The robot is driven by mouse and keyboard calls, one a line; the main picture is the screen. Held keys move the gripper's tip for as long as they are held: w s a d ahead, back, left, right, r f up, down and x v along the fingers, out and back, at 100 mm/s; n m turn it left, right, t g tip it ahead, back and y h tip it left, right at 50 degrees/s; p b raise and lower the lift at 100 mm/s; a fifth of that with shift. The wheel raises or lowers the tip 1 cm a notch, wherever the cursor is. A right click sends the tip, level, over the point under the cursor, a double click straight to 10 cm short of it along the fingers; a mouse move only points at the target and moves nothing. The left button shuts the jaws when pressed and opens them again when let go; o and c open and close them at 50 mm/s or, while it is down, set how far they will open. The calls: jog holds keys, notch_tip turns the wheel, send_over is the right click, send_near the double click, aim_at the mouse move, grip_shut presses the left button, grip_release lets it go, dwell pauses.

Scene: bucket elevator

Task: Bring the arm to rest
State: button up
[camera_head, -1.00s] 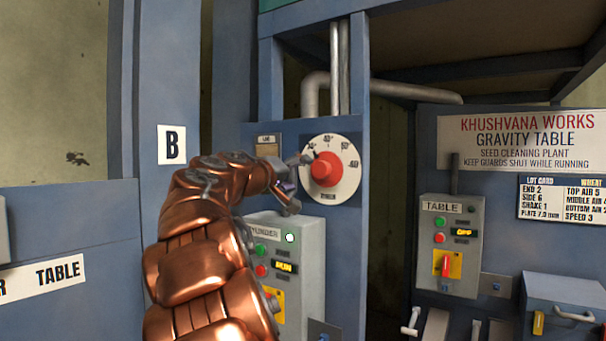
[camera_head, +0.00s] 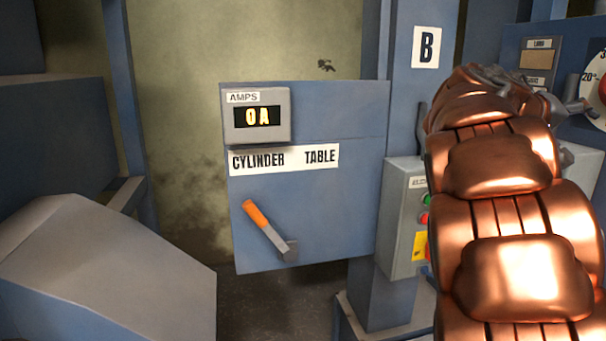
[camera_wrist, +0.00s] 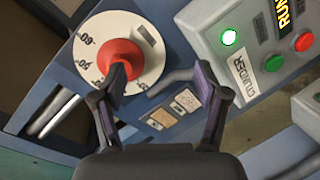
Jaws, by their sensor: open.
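My copper-coloured arm reaches up the right side of the head view. My gripper (camera_head: 578,107) shows only in part there, just left of the dial with the red knob, which is cut by the right edge. The right finger is in front of the panel near the cylinder box (camera_wrist: 205,38).
The cylinder box has a lit green lamp (camera_wrist: 229,37) and a lit display (camera_wrist: 284,15). A blue panel (camera_head: 350,210) carries an amps meter (camera_head: 257,116) reading 0 A and an orange-handled lever (camera_head: 262,222). A grey sloped housing (camera_head: 110,265) stands at lower left.

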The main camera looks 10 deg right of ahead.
jog(key=s+a+f+n+y, duration=0.1)
jog(key=s+a+f+y, duration=0.2)
jog(key=a+f, duration=0.5)
jog(key=s+a+f+n+y, duration=0.1)
jog(key=s+a+f+y, duration=0.15)
jog(key=a+f, duration=0.6)
jog(key=s+a+f+n+y, duration=0.1)
jog(key=s+a+f+y, duration=0.3)
jog(key=f, duration=0.7)
jog(key=s+a+f+n+g+y, duration=0.1)
jog(key=s+a+f+y, duration=0.1)
jog(key=s+a+f, duration=0.2)
jog(key=s+a+f+n+g+y, duration=0.1)
jog(key=s+a+f, duration=0.4)
jog(key=a, duration=0.5)
jog(key=s+a+f+n+y, duration=0.1)
jog(key=s+a+f+y, duration=0.2)
jog(key=a, duration=0.5)
jog(key=s+f, duration=0.1)
jog(key=s, duration=0.1)
jog(key=shift+s+f+g, duration=0.2)
jog(key=shift+s+g, duration=0.2)
